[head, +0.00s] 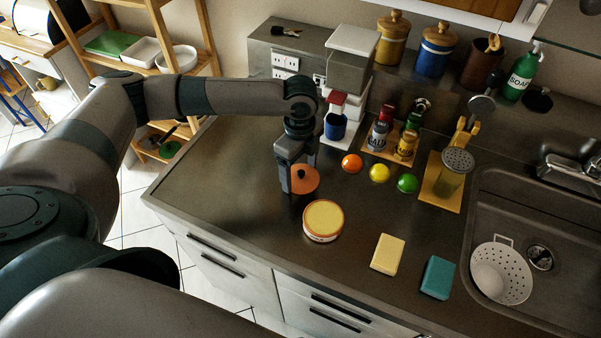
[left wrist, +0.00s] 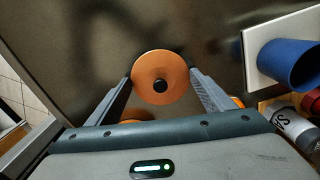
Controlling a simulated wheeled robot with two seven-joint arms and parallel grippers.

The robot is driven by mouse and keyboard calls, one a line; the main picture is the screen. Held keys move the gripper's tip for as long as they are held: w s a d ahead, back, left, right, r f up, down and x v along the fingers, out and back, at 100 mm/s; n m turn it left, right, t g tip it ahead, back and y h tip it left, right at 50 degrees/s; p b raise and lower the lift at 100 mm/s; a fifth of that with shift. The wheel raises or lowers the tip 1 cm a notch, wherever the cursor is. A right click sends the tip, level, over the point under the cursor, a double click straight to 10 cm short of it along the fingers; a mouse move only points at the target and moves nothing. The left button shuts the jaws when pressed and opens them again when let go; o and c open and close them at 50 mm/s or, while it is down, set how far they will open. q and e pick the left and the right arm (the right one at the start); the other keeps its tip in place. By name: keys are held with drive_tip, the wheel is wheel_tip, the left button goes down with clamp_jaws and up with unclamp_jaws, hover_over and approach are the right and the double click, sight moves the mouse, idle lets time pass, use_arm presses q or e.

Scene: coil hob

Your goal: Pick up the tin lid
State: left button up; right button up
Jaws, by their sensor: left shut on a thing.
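The tin lid (head: 305,183) is a flat orange disc with a black knob in its middle. My left gripper (head: 299,176) points down and is shut on the lid, with one finger on each side of the rim. In the left wrist view the lid (left wrist: 160,70) sits between the two fingertips (left wrist: 160,82), knob facing the camera. I cannot tell whether it touches the counter. A round tin (head: 322,219) with a pale yellow top stands just in front of it. My right gripper is not in view.
An orange ball (head: 352,164), a yellow one (head: 379,173) and a green one (head: 407,183) lie to the right. A coffee machine with a blue cup (head: 336,126) stands behind. Sponges (head: 388,254) lie in front, near the sink (head: 480,215). The counter's left part is clear.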

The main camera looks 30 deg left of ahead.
sight(300, 171)
use_arm(q)
drive_tip(key=shift+r, duration=0.1)
drive_tip(key=shift+r+b, duration=0.4)
drive_tip(key=shift+r, duration=0.15)
wheel_tip(300, 171, up, 2)
drive_tip(key=shift+r+b, duration=0.1)
drive_tip(key=shift+b, duration=0.5)
drive_tip(key=s+d+r+b, duration=0.3)
drive_tip(key=d+r, duration=0.4)
drive_tip(key=d, duration=0.3)
drive_tip(key=shift+s+d+r, duration=0.25)
drive_tip(key=shift+s+d, duration=0.1)
drive_tip(key=shift+s, duration=0.5)
